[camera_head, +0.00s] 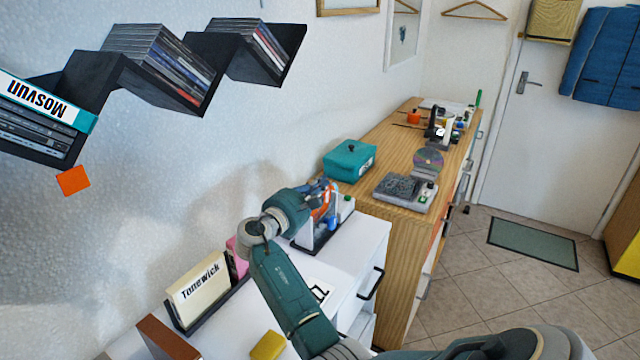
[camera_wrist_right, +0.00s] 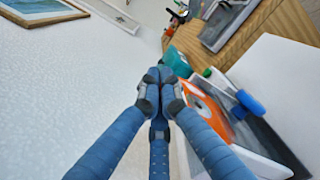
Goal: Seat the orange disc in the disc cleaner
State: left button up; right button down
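The orange disc (camera_head: 331,209) stands upright in a white and black device with a blue knob (camera_head: 333,224), which looks like the disc cleaner, on the white cabinet. The disc also shows in the right wrist view (camera_wrist_right: 207,101), partly hidden by the device's parts. I cannot tell how deep it sits. My right gripper (camera_head: 318,190) is beside the disc's upper part. In the wrist view its blue fingers (camera_wrist_right: 161,77) come together at the tips, left of the disc, with nothing visible between them. My left gripper is not in view.
A teal box (camera_head: 349,160) and a grey disc player (camera_head: 405,192) stand on the wooden cabinet behind. A cream "Tonewick" sleeve (camera_head: 198,287) stands in a black rack on the white cabinet. A yellow block (camera_head: 268,345) lies in front. A black zigzag shelf (camera_head: 135,80) holds disc cases.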

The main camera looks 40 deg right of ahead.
aim_at(321, 198)
jog(key=shift+f+b, duration=1.25)
jog(key=shift+f, duration=0.9)
jog(key=c, duration=1.9)
grip_release()
jog(key=shift+s, duration=0.2)
jog(key=shift+o, duration=0.2)
jog(key=shift+a+f, duration=0.1)
jog(key=shift+s+a+f, duration=0.1)
jog(key=shift+a+f, duration=0.15)
jog(key=shift+a, duration=0.25)
jog(key=r+v, duration=0.1)
jog(key=v, duration=1)
jog(key=shift+r, duration=0.25)
jog(key=shift+d, duration=0.15)
